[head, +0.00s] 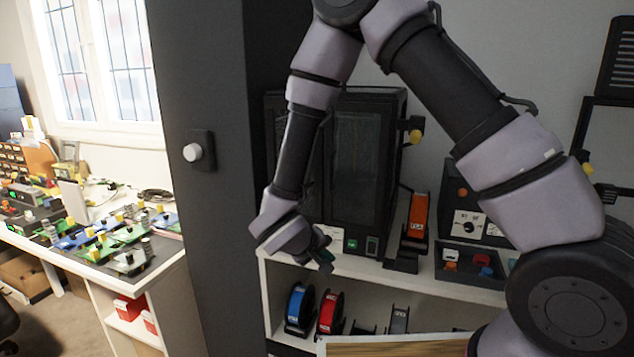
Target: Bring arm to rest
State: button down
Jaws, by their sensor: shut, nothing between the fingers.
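My arm arches across the middle and right of the head view, with its elbow at the top edge and its forearm hanging down to the left. My gripper (324,258) is at the lower end of the forearm, in front of the dark cabinet-like machine and just above the white shelf. It is small and dark in this view; its fingers are together and hold nothing. I cannot tell whether it touches anything behind it.
A dark enclosed machine (362,165) stands on a white shelf unit (455,288) behind my arm. Blue (300,306) and red (330,311) spools sit below. A dark column (205,235) stands left. A wooden surface (400,348) shows at the bottom edge. A cluttered workbench (165,262) is far left.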

jog(key=s+d+r+m+g, duration=0.1)
jog(key=d+r+m+g, duration=0.4)
jog(key=d+r, duration=1.25)
jog(key=s+d+r+m+t+y, duration=0.2)
jog(key=s+r, duration=0.3)
jog(key=r, duration=0.4)
jog(key=s+d+r+m+t+y, duration=0.2)
jog(key=s+r+y, duration=0.3)
jog(key=r, duration=0.4)
jog(key=shift+s+d+m+t, duration=0.2)
jog(key=shift+d+m+t, duration=0.1)
jog(key=shift+t, duration=0.1)
